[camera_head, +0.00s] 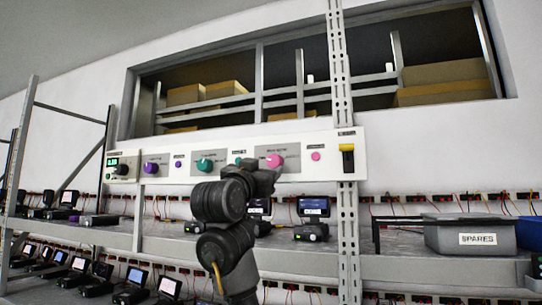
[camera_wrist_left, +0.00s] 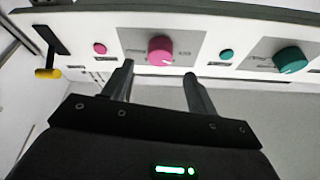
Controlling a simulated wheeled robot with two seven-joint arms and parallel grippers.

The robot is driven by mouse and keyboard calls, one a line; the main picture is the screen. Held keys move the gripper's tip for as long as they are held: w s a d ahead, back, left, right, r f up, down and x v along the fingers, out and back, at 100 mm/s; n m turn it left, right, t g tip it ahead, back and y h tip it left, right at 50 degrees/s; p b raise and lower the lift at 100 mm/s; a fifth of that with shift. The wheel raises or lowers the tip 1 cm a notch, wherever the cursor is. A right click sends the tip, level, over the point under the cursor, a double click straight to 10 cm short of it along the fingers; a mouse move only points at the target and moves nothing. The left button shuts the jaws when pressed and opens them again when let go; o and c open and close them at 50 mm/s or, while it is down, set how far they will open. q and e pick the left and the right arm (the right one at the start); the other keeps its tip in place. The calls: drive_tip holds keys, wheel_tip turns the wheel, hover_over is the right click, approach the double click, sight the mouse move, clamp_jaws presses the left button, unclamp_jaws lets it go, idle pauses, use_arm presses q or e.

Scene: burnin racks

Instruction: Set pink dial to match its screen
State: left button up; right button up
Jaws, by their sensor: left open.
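The pink dial (camera_head: 274,161) is a large round knob on a white control panel (camera_head: 210,177) in the head view. It also shows in the left wrist view (camera_wrist_left: 160,48), on a grey plate with small dark marks. My left gripper (camera_wrist_left: 158,76) is open, its two fingers pointing at the panel, with the pink dial beyond and between the fingertips. The fingers look apart from the dial. In the head view my left arm (camera_head: 225,200) reaches up just below the dial and the gripper's fingers are hard to make out. A small green-lit screen (camera_head: 112,162) is at the panel's left end; its reading is too small to tell.
A teal dial (camera_head: 205,164) and a purple dial (camera_head: 150,168) sit left of the pink one. A small pink button (camera_head: 316,156) and a yellow-black lever (camera_head: 347,158) are to the right. A metal upright (camera_head: 347,230) crosses the panel. Shelves below hold several devices and a SPARES bin (camera_head: 470,238).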

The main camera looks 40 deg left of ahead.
sight(273, 163)
use_arm(q)
drive_tip(key=p+x, duration=0.2)
drive_tip(key=x, duration=0.2)
drive_tip(key=shift+w+a+r+p, duration=0.1)
drive_tip(key=shift+w+r+p, duration=0.1)
drive_tip(key=shift+r+p, duration=0.1)
drive_tip(key=shift+w+a+p, duration=0.2)
drive_tip(key=shift+w+p, duration=0.1)
drive_tip(key=shift+w, duration=0.4)
